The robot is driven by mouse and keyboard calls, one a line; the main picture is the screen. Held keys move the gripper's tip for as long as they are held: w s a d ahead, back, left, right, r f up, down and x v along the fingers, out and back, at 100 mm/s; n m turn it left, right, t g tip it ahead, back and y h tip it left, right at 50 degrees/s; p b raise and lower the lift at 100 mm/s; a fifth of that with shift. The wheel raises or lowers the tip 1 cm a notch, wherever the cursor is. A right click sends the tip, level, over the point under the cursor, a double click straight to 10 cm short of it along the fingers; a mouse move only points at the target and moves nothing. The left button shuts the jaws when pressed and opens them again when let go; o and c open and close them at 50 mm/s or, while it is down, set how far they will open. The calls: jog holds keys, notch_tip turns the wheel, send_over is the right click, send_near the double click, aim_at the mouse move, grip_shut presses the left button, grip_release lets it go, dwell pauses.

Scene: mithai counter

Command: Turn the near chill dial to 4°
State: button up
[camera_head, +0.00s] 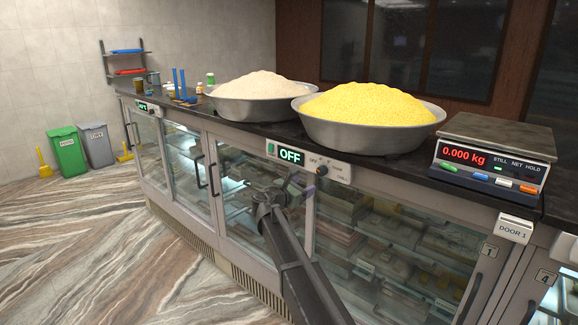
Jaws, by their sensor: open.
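The near chill panel (308,163) is a pale strip on the counter front, just below the dark top. Its display (290,155) reads OFF in green. The near chill dial (322,170) is a small dark knob at the right of the panel, with tiny printed marks around it that are too small to read. My gripper (307,187) is open, just below and left of the dial. It is small and dark here, and I cannot tell whether it touches the dial.
Wide metal bowls of white (258,86) and yellow (366,104) sweets stand on the counter top (420,165). A scale (490,160) reading 0.000 kg stands at right. Glass doors with handles line the front. A farther display (142,106) is at left.

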aim_at(320, 172)
jog(key=w+d+n, duration=0.1)
jog(key=w+d, duration=0.4)
jog(key=w+d+n, duration=0.1)
jog(key=w+d, duration=0.1)
jog(key=w, duration=0.1)
jog(key=shift+d+r+n+t, duration=0.2)
jog(key=shift+r+n+t, duration=0.1)
jog(key=shift+t, duration=0.1)
jog(key=c, duration=0.9)
jog(key=shift+m, duration=0.4)
jog(key=m, duration=0.3)
jog(key=shift+m, duration=2)
